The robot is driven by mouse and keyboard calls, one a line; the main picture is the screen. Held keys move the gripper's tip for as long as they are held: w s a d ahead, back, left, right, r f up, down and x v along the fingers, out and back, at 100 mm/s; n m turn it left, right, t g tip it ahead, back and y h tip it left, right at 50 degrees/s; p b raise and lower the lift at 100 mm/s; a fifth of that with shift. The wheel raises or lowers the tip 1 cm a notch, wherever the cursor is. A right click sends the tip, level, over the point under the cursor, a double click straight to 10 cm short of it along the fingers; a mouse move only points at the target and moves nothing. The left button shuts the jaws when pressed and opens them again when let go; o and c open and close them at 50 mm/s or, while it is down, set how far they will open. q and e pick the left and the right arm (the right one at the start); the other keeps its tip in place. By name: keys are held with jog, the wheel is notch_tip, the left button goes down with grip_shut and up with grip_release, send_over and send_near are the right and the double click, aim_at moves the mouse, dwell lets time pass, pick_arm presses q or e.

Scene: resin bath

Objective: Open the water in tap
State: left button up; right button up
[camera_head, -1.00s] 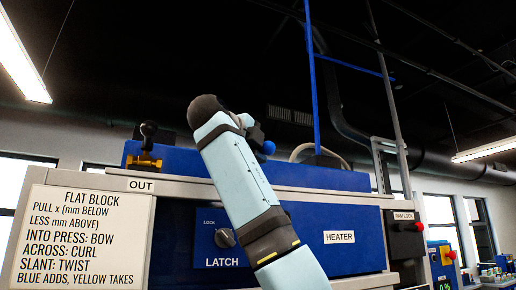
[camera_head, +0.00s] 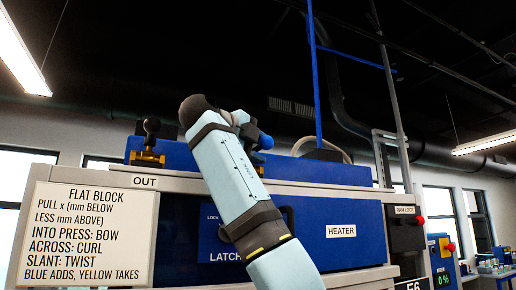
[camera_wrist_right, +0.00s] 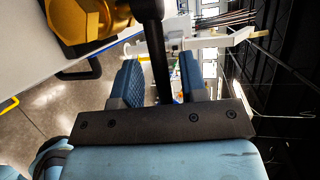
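My right arm rises in front of the blue press in the head view, with the right gripper (camera_head: 262,140) bent away behind its top and mostly hidden. In the right wrist view the gripper's two blue fingers (camera_wrist_right: 158,78) stand apart. A brass tap body (camera_wrist_right: 78,20) is at the upper left there, and a black lever (camera_wrist_right: 154,45) runs down across the gap between the fingers. I cannot tell whether the fingers touch it. No "water in" label is readable. Another tap, black-handled on a yellow base (camera_head: 148,158), stands above the OUT label (camera_head: 145,182). My left gripper is not in view.
The press front carries a LATCH panel (camera_head: 222,257), partly behind my arm, and a HEATER label (camera_head: 341,231). A sign board (camera_head: 85,235) stands at the left. A red button (camera_head: 420,220) is on the right. Space above the press is mostly open.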

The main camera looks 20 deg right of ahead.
jog(key=b+v, duration=0.2)
jog(key=v, duration=1.2)
jog(key=shift+f, duration=0.1)
dwell(0.3)
